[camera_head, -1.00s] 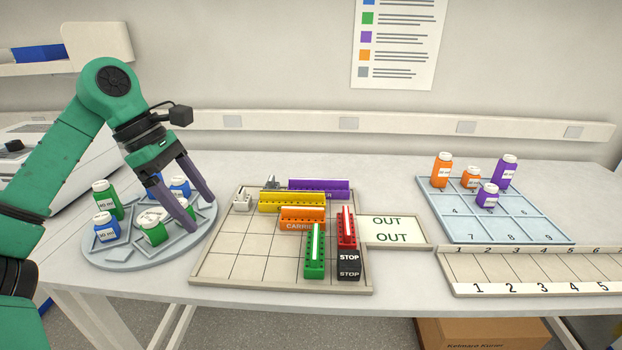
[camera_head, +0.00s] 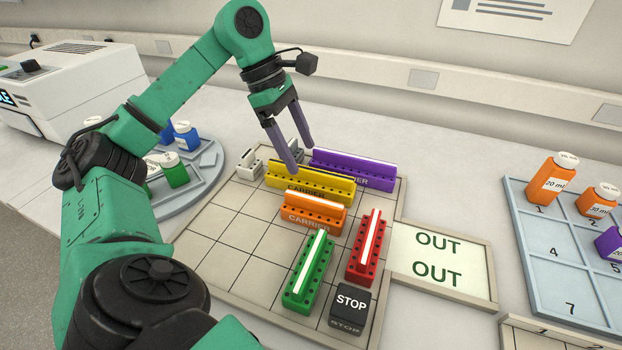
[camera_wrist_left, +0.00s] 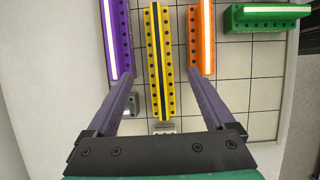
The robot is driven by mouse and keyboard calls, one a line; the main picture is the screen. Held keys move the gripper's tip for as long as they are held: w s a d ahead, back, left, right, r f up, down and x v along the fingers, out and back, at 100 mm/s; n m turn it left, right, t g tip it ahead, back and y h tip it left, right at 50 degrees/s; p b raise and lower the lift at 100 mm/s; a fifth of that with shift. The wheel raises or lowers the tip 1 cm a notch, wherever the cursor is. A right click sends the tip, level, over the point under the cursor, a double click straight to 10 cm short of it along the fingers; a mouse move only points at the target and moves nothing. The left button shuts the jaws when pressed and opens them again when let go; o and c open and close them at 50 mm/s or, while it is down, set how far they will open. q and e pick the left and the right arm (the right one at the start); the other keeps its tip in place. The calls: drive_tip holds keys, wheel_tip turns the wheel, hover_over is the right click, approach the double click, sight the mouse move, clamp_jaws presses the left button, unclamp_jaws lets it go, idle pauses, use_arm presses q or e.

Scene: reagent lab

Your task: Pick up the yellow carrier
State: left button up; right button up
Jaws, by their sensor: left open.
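The yellow carrier (camera_head: 311,184) is a long block with a row of holes and a raised ridge, lying on the gridded tray (camera_head: 217,234) between the purple carrier (camera_head: 352,169) and the orange carrier (camera_head: 313,211). My left gripper (camera_head: 300,154) is open above the left end of the yellow carrier, its fingers pointing down. In the left wrist view the yellow carrier (camera_wrist_left: 161,65) lies lengthwise between the two spread fingers (camera_wrist_left: 160,85), with a gap on both sides. The fingertips appear near the purple and orange carriers; contact cannot be told. My right gripper is not in view.
A green carrier (camera_head: 308,270), a red carrier (camera_head: 367,246) and a black STOP block (camera_head: 350,309) stand on the tray's near right. A small grey-white piece (camera_head: 249,163) stands by the yellow carrier's left end. An OUT panel (camera_head: 441,261) adjoins the tray. Its left cells are free.

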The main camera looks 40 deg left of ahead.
sight(309, 168)
use_arm(q)
drive_tip(key=b+x, duration=0.1)
drive_tip(key=x, duration=0.5)
clamp_jaws()
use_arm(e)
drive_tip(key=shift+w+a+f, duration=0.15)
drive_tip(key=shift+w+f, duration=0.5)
use_arm(q)
drive_tip(key=shift+r, duration=0.1)
